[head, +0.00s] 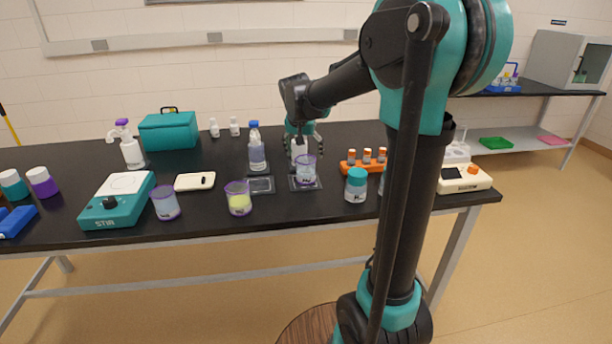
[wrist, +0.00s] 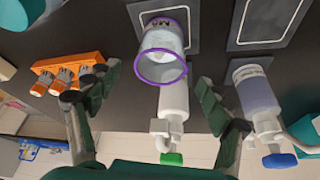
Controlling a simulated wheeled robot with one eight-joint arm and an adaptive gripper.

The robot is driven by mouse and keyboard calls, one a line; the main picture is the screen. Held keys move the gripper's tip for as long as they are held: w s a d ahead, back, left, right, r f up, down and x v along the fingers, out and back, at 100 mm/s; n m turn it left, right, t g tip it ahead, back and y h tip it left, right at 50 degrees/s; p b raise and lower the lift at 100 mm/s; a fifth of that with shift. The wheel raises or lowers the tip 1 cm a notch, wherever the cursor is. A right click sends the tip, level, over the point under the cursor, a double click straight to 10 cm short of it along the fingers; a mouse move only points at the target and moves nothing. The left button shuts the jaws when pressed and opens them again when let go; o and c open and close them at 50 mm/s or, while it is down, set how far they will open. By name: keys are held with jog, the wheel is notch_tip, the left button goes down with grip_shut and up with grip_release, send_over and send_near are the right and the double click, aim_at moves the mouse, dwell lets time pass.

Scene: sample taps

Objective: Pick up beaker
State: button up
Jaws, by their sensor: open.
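A clear beaker with a purple rim (head: 306,172) stands upright on a dark square pad (head: 294,186) on the black bench. In the wrist view the beaker (wrist: 163,52) sits ahead of and between my spread fingers, with a gap on each side. My gripper (head: 303,148) is just behind and above it in the head view; it also shows in the wrist view (wrist: 158,80), open and empty. Two other beakers stand at the bench's front: a bluish one (head: 165,204) and one with yellow liquid (head: 239,200).
A white bottle with a green cap (wrist: 172,108) is close by the beaker in the wrist view. An orange vial rack (head: 362,166) and teal-capped jar (head: 356,186) stand right.

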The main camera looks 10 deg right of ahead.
aim_at(306, 161)
jog(key=shift+x, duration=2.9)
jog(key=shift+c, duration=0.5)
jog(key=c, duration=1.6)
jog(key=shift+r, duration=0.2)
